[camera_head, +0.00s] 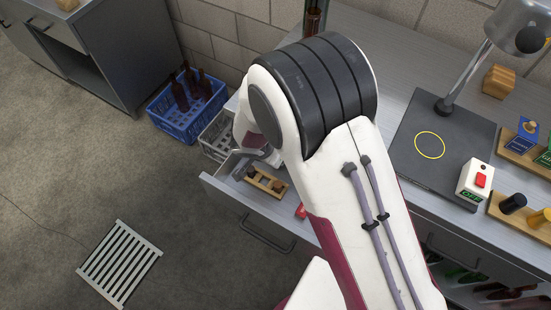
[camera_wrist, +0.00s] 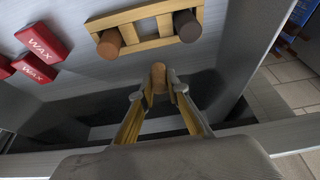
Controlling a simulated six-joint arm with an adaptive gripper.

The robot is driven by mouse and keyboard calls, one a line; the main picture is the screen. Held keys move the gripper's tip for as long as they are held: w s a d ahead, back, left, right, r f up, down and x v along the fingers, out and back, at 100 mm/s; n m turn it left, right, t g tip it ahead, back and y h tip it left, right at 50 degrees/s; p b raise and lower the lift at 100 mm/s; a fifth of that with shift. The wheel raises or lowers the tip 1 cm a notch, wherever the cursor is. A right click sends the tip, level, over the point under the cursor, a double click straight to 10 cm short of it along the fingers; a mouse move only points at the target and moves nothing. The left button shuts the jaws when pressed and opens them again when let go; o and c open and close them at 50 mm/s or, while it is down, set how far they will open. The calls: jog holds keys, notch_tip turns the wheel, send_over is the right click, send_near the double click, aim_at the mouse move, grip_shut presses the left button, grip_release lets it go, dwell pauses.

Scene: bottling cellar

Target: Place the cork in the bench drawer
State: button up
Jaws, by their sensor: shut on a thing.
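The cork (camera_wrist: 159,78) is a small tan cylinder between my fingertips in the wrist view. My gripper (camera_wrist: 158,92) is shut on it. The bench drawer (camera_head: 247,208) is pulled open in the head view, and its grey floor (camera_wrist: 80,82) fills much of the wrist view. The cork shows over the drawer, near one wall; I cannot tell whether it touches the floor. In the head view my arm covers part of the drawer, and I cannot make out the cork there.
In the drawer lie a wooden rack (camera_head: 266,182) with a brown and a dark stopper, and red wax blocks (camera_wrist: 42,42). Blue (camera_head: 187,107) and grey (camera_head: 218,137) crates stand on the floor beyond. The bench top holds a lamp (camera_head: 463,80) and a dark pad (camera_head: 440,150).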

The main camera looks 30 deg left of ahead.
jog(key=shift+f, duration=0.7)
jog(key=shift+f, duration=0.15)
jog(key=o, duration=0.7)
jog(key=shift+v, duration=6.15)
jog(key=shift+w, duration=0.15)
